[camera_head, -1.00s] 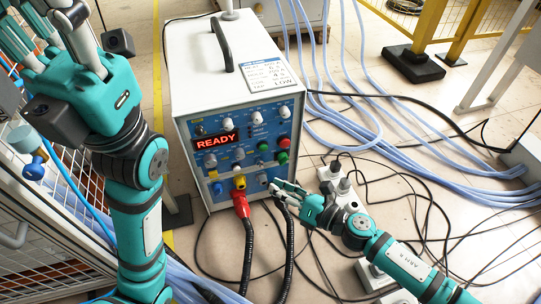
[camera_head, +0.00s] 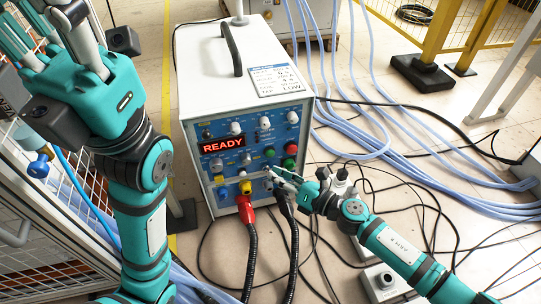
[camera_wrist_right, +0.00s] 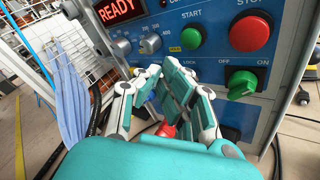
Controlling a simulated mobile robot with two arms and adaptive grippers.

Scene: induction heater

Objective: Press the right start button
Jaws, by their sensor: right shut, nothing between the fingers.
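The heater's front panel carries a green START button (camera_head: 269,152), which also shows in the wrist view (camera_wrist_right: 192,38). A red STOP button (camera_wrist_right: 250,33) is to its right, with a green OFF/ON knob (camera_wrist_right: 242,83) below. My right gripper (camera_head: 272,174) is shut and empty, in front of the lower right part of the panel. In the wrist view its fingers (camera_wrist_right: 164,74) show below and left of the START button, apart from it in the picture. My left gripper is partly in view at the top left, away from the panel; its jaw state is unclear.
The white heater box (camera_head: 205,70) has a red READY display (camera_head: 223,145). A red plug (camera_head: 246,210) and black cables hang below the panel. Pale blue hoses (camera_head: 420,170) and black cables cover the floor at right. A wire-mesh cage (camera_head: 50,255) stands at left.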

